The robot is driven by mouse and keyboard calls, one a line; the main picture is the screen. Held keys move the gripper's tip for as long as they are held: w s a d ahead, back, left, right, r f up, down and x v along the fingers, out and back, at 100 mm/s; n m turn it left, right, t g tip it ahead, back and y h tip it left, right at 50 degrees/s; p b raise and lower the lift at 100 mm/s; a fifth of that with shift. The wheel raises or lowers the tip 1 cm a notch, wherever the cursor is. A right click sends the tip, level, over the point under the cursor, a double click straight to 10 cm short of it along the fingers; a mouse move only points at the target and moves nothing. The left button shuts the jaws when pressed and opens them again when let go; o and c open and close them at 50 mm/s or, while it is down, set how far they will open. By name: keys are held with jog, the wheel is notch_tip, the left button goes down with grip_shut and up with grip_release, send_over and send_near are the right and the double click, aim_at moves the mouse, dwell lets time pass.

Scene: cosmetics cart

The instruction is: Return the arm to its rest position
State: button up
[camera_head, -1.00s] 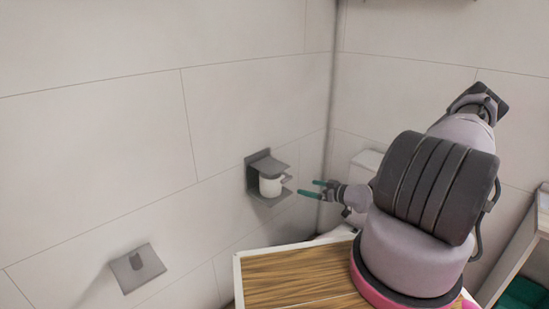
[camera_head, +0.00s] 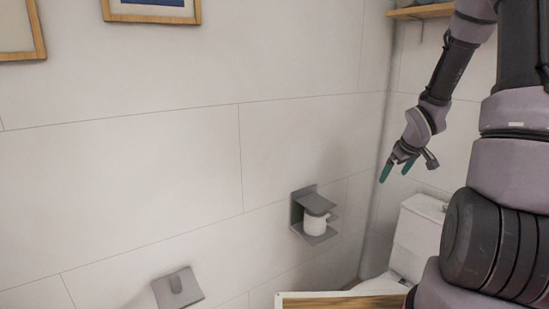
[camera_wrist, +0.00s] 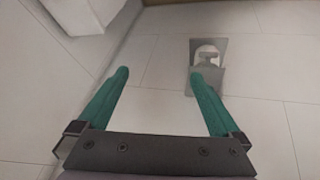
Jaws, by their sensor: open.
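My gripper (camera_head: 396,170) hangs from my raised arm on the right of the head view, with its green fingers pointing down and a little left. It is open and empty, and in the wrist view (camera_wrist: 158,100) the two green fingers stand apart with only wall between them. My gripper is above and to the right of the grey wall holder (camera_head: 298,213), apart from it. The holder also shows in the wrist view (camera_wrist: 220,44), beyond the right fingertip.
A white toilet (camera_head: 418,235) stands in the corner below my gripper. A wooden shelf (camera_head: 420,12) is at the upper right. A wooden-topped surface (camera_head: 340,303) shows at the bottom edge. A grey wall fixture (camera_head: 178,288) is at the lower left. The left wall is bare in its middle.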

jog(key=s+a+r+m+h, duration=0.1)
jog(key=s+a+r+m, duration=0.15)
jog(key=s+r, duration=0.4)
jog(key=s+a+r+m, duration=0.2)
jog(key=s+a+r, duration=0.1)
jog(key=r, duration=0.7)
jog(key=s+a+r+m+y, duration=0.1)
jog(key=s+a+r+m, duration=0.1)
jog(key=s+a+r, duration=0.2)
jog(key=s+a+r+m+t+y, duration=0.1)
jog(key=s+a+r, duration=0.3)
jog(key=s, duration=0.7)
jog(key=shift+a+r+m+y, duration=0.35)
jog(key=shift+r+y, duration=0.25)
jog(key=shift+r, duration=0.15)
jog(key=shift+s, duration=0.1)
